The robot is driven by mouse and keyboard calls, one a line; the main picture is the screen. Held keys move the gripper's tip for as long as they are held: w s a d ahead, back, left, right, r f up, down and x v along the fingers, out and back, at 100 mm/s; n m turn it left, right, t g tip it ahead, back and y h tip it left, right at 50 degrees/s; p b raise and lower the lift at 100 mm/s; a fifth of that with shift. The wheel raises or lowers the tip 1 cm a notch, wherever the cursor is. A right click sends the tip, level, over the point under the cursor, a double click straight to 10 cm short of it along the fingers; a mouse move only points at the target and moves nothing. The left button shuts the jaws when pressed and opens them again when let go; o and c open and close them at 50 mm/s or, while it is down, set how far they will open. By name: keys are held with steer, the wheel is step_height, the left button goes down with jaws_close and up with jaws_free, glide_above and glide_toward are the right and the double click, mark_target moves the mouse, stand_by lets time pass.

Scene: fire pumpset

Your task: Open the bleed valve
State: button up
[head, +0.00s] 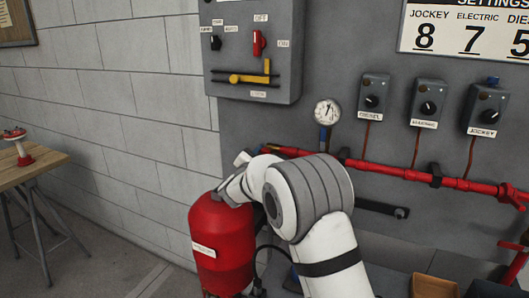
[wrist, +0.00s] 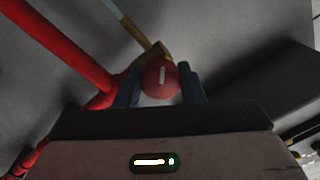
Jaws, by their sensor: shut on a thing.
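The bleed valve shows in the wrist view as a round red knob (wrist: 160,80) with a white bar mark, on a brass body (wrist: 133,32) by a red pipe. My gripper (wrist: 160,74) has a dark finger on each side of the knob and is shut on it. The white bar stands nearly upright in that view. In the head view my white arm reaches left, and my gripper (head: 243,158) is by the left end of the red pipe (head: 400,172). The knob is hidden there.
A red tank (head: 222,242) stands just below my wrist. A pressure gauge (head: 327,112) and three grey switch boxes, DIESEL (head: 374,96) among them, are on the panel. A grey control box (head: 252,50) hangs above. A wooden table (head: 30,167) stands at far left.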

steer(key=shift+n, duration=0.6)
steer(key=o, duration=1)
steer(key=b+v, duration=0.1)
steer(key=v, duration=0.7)
steer(key=shift+w, duration=0.1)
